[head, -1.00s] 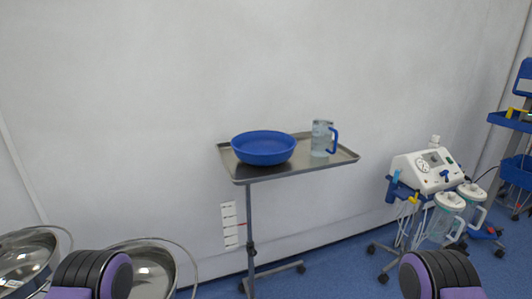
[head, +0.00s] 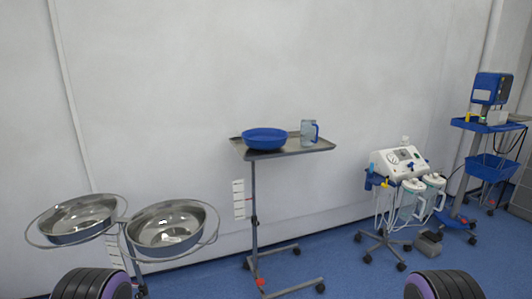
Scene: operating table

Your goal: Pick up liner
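I cannot tell for sure which thing is the liner. A round blue bowl (head: 265,139) sits on the left part of a metal tray (head: 290,152) on a wheeled stand. A clear jug (head: 307,133) with a blue handle stands upright on the tray, to the right of the bowl and apart from it. On the right, clear canisters with white lids (head: 410,200) hang on a wheeled suction unit (head: 397,160). Only black and purple parts of my two arms show at the bottom edge. Neither gripper is in view, and nothing touches the bowl or jug.
Two steel basins in ring stands, one far left (head: 78,219) and one nearer the middle (head: 166,228), stand at lower left. A blue cart (head: 490,165) with a device stands at far right. Blue floor (head: 340,265) is open between the tray stand and suction unit.

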